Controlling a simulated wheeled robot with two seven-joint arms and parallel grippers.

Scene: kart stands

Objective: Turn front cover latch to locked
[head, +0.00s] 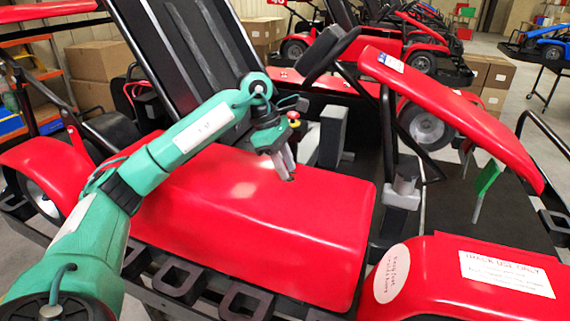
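My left gripper (285,174) comes in on a green arm from the left. Its two grey fingers point down at the top of the red side cover (285,225), near its far edge. They look close together, and I cannot tell whether they hold anything; a small dark spot shows at their tips. A raised red panel (455,105) slants over the kart's front at the right. A grey block-like part (404,187) sits on the frame below it, and a green flag-like tab (487,178) stands further right. I cannot tell which part is the front cover latch. My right gripper is not in view.
The steering wheel (328,52) and a tilted black seat panel (185,50) stand behind the gripper. A red cover with a "TRACK USE ONLY" label (507,274) is at the lower right. Black frame bars (175,282) run along the near side. Cardboard boxes (97,62) stand behind.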

